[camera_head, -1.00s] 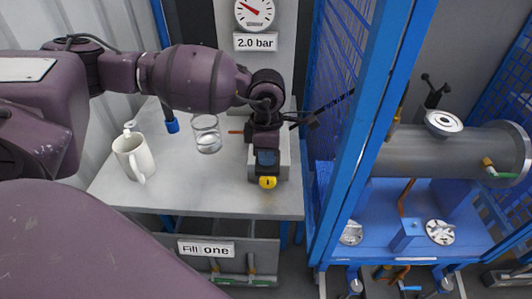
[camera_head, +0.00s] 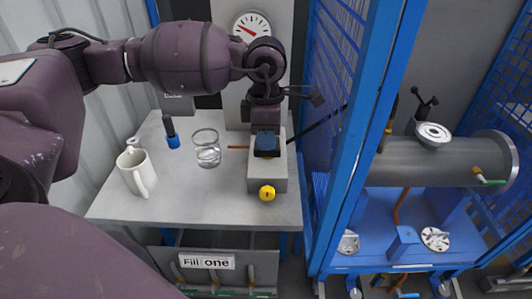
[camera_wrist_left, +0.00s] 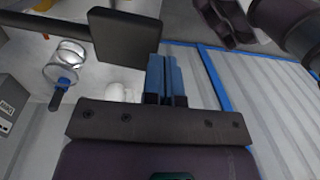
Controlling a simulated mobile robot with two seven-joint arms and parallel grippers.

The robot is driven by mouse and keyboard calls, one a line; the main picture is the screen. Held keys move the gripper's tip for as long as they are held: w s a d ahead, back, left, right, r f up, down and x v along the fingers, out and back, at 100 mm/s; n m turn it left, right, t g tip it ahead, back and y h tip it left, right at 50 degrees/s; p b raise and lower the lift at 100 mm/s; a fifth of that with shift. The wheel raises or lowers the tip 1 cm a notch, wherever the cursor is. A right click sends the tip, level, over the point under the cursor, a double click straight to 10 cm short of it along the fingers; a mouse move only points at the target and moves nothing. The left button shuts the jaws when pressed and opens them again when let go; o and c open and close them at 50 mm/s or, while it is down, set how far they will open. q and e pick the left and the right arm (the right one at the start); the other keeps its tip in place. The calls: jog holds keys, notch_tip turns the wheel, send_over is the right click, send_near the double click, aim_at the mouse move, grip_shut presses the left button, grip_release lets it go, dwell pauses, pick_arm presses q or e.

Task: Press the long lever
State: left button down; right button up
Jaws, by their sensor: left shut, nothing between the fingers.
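A thin dark rod (camera_head: 318,124), which looks like the long lever, runs from the right side of a grey box (camera_head: 267,178) up and right toward the blue frame. The box stands on the grey table and has a yellow knob (camera_head: 267,193) at its front. My left gripper (camera_head: 267,149) points down over the upper part of the box, behind the knob. Its blue fingers (camera_wrist_left: 165,78) are shut with nothing between them. I cannot tell whether the fingertips touch the box. The arm hides the rod's inner end. My right gripper is out of view.
A glass (camera_head: 207,149), a white mug (camera_head: 135,171) and a blue-based dark item (camera_head: 171,134) stand left of the box. A blue post (camera_head: 350,150) and mesh rise on the right, with a grey cylinder (camera_head: 430,162) beyond. The table front is clear.

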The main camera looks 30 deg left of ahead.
pick_arm(q)
jog(key=shift+s+d+r, duration=0.1)
jog(key=shift+s+r, duration=0.1)
jog(key=shift+r, duration=1)
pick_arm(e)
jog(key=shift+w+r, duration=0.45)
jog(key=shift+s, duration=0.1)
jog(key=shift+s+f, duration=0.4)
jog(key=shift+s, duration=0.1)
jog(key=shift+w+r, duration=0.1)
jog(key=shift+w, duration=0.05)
